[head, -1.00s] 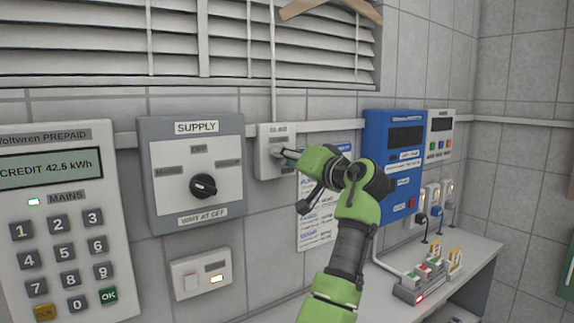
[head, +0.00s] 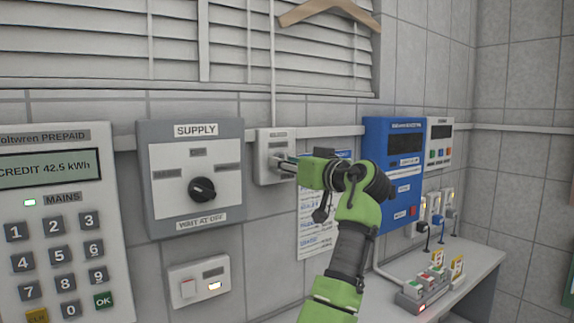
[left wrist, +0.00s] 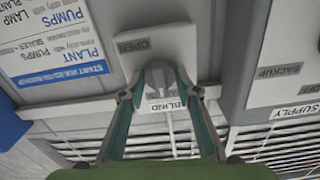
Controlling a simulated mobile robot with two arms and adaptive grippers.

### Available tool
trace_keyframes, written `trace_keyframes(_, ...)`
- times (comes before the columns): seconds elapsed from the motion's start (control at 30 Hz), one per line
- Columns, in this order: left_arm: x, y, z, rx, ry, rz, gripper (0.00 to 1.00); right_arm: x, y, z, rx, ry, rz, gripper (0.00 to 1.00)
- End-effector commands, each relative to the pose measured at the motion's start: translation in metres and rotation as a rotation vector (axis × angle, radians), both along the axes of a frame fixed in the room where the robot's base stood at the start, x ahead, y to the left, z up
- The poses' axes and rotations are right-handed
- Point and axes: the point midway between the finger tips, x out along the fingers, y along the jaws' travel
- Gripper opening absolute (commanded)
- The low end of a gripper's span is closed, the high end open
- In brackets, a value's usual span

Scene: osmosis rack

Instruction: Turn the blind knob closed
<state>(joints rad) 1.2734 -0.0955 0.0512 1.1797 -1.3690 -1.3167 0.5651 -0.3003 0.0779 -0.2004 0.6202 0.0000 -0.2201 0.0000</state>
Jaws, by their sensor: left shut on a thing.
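The blind knob is a grey knob on a small white box (head: 268,142) on the wall below the window; a white cord conduit runs up from it. My left gripper (head: 281,163) reaches the box from the right, and its fingers cover most of the knob. In the left wrist view, seen upside down, the two fingertips (left wrist: 159,76) are closed on the grey knob, between the OPEN label (left wrist: 136,45) and the BLIND label (left wrist: 168,106). The blind (head: 110,45) hangs over the window, its slats close together. My right gripper is out of view.
Left of the box are the SUPPLY switch panel (head: 222,200) and the prepaid meter (head: 95,170). A wooden hanger (head: 322,10) hangs above. A paper notice (head: 312,232) and a blue unit (head: 377,150) are to the right, above a bench (head: 470,258) with small devices.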

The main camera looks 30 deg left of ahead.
Motion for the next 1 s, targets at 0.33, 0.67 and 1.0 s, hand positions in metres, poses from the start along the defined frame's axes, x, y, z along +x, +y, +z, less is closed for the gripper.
trace_keyframes(0.33, -0.001, 0.001, 0.006, 0.007, -0.012, -0.002, 0.09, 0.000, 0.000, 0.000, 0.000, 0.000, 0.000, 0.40)
trace_keyframes(0.67, 0.000, 0.000, 0.002, 0.003, -0.006, -0.001, 0.47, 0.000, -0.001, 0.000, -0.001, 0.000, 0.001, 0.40)
trace_keyframes(1.0, -0.011, -0.030, 0.001, 0.001, -0.005, -0.005, 0.47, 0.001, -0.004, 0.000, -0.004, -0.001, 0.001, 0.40)
